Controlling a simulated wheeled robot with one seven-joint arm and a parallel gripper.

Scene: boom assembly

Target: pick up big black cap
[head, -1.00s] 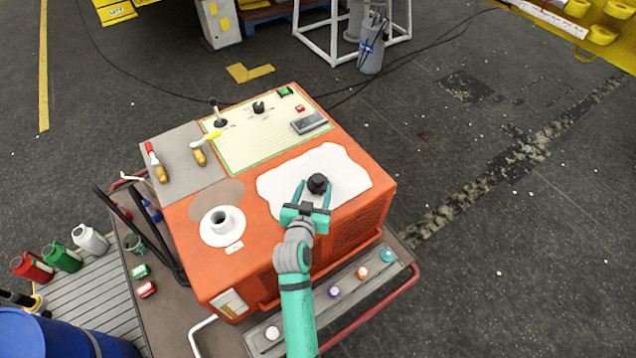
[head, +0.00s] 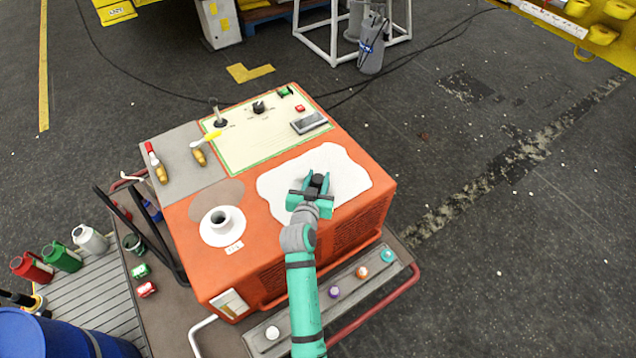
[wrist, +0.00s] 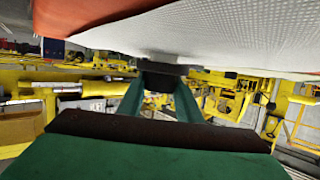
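The big black cap (head: 318,180) is on or just above the white cloth on top of the orange machine. My gripper (head: 317,184) reaches it from the front, with one teal finger on each side, closed in against it. In the wrist view the dark cap (wrist: 163,76) sits between the tips of the two fingers (wrist: 161,90), close to the white sheet. I cannot tell whether the cap is clear of the cloth. The gripper body hides part of its near side.
A control panel (head: 255,135) with a lever lies behind. Small coloured caps (head: 361,272) line the front ledge.

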